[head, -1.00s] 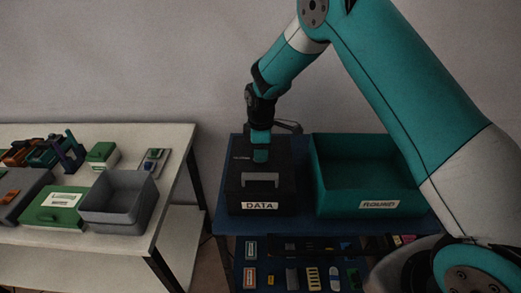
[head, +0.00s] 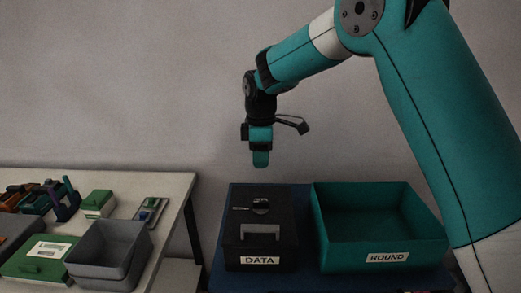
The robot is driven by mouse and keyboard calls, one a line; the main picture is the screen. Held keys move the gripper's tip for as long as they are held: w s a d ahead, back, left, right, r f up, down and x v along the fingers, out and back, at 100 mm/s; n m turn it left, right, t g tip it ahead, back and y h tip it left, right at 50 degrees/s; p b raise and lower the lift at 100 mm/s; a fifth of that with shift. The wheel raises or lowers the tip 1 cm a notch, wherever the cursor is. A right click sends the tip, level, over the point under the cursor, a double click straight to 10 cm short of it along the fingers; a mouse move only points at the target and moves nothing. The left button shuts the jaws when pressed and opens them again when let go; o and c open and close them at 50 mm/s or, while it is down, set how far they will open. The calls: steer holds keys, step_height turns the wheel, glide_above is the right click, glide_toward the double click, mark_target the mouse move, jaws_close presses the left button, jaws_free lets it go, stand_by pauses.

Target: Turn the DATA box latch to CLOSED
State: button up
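The black DATA box (head: 262,235) stands on the blue table with its lid down. A grey handle and the white DATA label (head: 260,261) are on its near side. The latch (head: 260,206) is a small round dark knob on top, towards the back. Small pale lettering lies left of the knob, too small to read, and I cannot tell the latch's setting. My gripper (head: 260,160) points down above the back of the box, clear of the latch. Its teal fingers overlap in this view, so their opening does not show. Nothing is visible hanging from it.
An open teal bin labelled ROUND (head: 387,257) stands right beside the DATA box. A white table (head: 177,186) at the left holds a grey bin (head: 108,255), green boxes and small parts. The wall behind is bare. My arm reaches in from the upper right.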

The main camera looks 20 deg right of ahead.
steer(key=shift+r, duration=1.35)
steer(key=s+a+r+m+y, duration=0.1)
steer(key=s+a+m, duration=0.1)
steer(key=s, duration=0.9)
steer(key=s+a+r+m+y, duration=0.1)
steer(key=s+a+m, duration=0.1)
steer(key=s, duration=0.9)
steer(key=s+a+r+m+y, duration=0.2)
steer(key=s, duration=0.9)
steer(key=shift+m, duration=0.4)
steer(key=shift+r, duration=0.1)
